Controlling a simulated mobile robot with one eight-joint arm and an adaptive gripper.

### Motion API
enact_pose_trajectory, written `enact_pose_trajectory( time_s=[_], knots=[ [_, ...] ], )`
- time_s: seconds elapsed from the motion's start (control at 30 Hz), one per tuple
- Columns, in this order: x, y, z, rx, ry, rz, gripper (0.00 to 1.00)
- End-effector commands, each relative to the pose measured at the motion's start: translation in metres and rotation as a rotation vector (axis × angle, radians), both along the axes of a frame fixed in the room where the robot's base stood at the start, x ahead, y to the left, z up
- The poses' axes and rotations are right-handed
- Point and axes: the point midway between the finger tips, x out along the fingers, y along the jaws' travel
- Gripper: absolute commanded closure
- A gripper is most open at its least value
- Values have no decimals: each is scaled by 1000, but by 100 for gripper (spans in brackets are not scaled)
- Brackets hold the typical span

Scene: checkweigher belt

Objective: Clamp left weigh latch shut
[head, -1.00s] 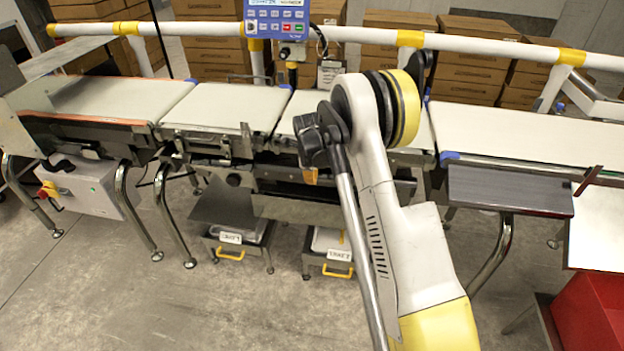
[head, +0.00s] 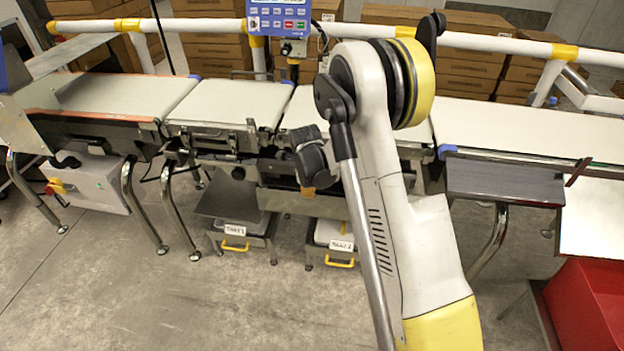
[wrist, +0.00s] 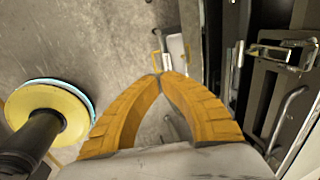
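My gripper (wrist: 160,77) shows in the wrist view with its two orange fingers drawn together at the tips, and nothing shows between them. In the head view only a small orange part of my gripper (head: 308,191) shows below my dark wrist, in front of the weigh frame. A metal latch with a wire loop (wrist: 282,52) is on the dark frame at the right of the wrist view, apart from my fingers. A metal latch-like fitting (head: 251,135) stands at the front of the conveyor in the head view. I cannot tell whether the latch is closed.
A curved metal handle (wrist: 287,118) is on the same frame. Two low stands with yellow handles (head: 235,246) sit under the belt. A grey shelf (head: 505,184) and red bin (head: 590,305) are at right. The front-left floor is clear.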

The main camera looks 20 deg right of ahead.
Motion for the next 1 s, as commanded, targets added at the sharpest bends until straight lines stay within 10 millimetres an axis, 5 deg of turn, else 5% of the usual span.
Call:
enact_pose_trajectory(
  time_s=[0.23, 0.77, 0.87, 1.0],
  knots=[
    [-16, 11, 4, 0, 0, 1, 100],
    [-17, 12, 4, -1, 1, 4, 100],
    [-19, 14, 19, -9, -4, 53, 100],
    [-33, 25, 71, -48, -16, 254, 100]
  ],
)
